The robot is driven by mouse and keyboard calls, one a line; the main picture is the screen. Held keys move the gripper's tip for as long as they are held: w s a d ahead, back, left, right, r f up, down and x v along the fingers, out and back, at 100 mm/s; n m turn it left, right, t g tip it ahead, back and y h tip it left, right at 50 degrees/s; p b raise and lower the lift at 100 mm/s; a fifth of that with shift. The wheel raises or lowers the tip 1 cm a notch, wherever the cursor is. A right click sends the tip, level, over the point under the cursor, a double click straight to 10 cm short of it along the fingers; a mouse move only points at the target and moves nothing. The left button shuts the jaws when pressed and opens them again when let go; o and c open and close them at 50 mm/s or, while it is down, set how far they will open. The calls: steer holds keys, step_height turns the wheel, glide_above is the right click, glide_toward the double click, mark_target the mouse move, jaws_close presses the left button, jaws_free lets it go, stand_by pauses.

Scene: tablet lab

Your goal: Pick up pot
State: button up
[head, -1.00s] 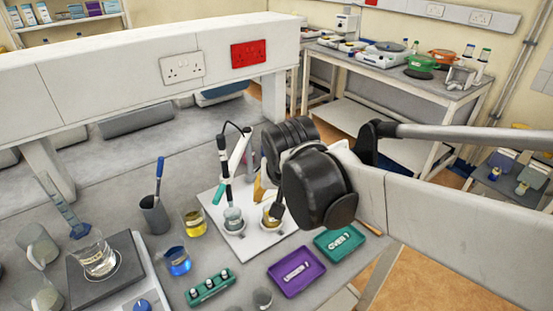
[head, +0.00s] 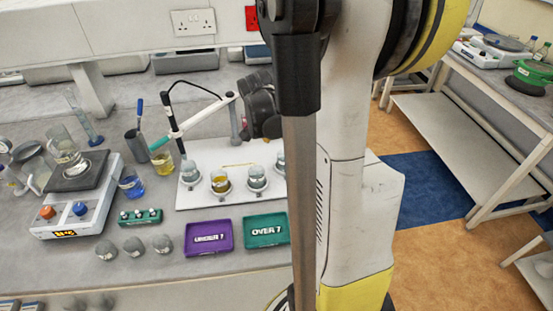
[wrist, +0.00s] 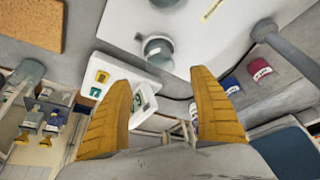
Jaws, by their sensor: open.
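Several small glass pots stand on a white board in the head view, among them one with yellow liquid (head: 221,183), one to its left (head: 190,174) and one to its right (head: 257,179). Which pot the task means I cannot tell. In the wrist view a single round pot (wrist: 158,49) stands on the white board (wrist: 200,25), beyond and between my fingertips. My gripper (wrist: 160,85) has its two orange fingers wide apart with nothing held between them. In the head view the fingers are hidden behind my dark wrist.
A purple tray (head: 208,250) and a green tray (head: 266,242) lie in front of the board (head: 240,196). A pen-like probe on an arm (head: 205,115) reaches over the board.

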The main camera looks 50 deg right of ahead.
mark_target(285, 156)
steer(key=b+x, duration=0.1)
steer(key=x, duration=0.3)
steer(key=b+x, duration=0.1)
steer(key=x, duration=0.2)
steer(key=shift+w+f+b, duration=0.1)
steer(key=shift+f+b, duration=0.3)
steer(key=shift+f, duration=0.05)
steer(key=shift+a+r, duration=0.1)
steer(key=c, duration=1.3)
